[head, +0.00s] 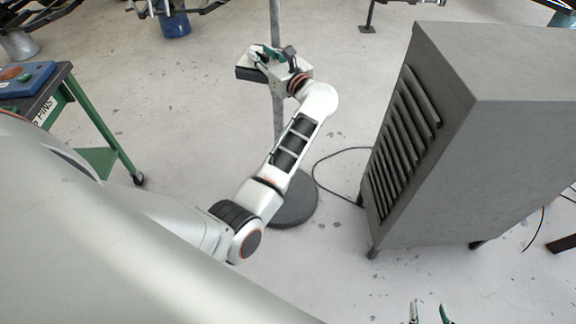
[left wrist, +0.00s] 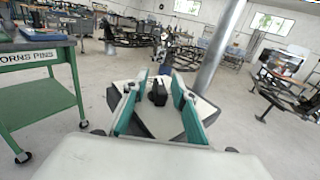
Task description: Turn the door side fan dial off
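A grey upright pole (head: 275,120) rises from a round dark base (head: 296,203); it also shows in the left wrist view (left wrist: 217,48). A pale box with dark sides (head: 250,73) is at the pole, beneath my left gripper (head: 270,56). In the left wrist view, a small black knob-like part (left wrist: 158,92) stands between the teal fingers of the left gripper (left wrist: 155,95). The fingers are apart, with gaps to the black part. I cannot tell for certain that it is the dial. My right gripper (head: 430,314) shows only its parted fingertips at the bottom edge.
A large grey louvred cabinet (head: 520,150) stands right of the pole. A green cart (head: 98,125) with a blue box (head: 25,80) is at the left. A black cable (head: 330,160) lies on the floor between pole and cabinet. Open floor lies around the base.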

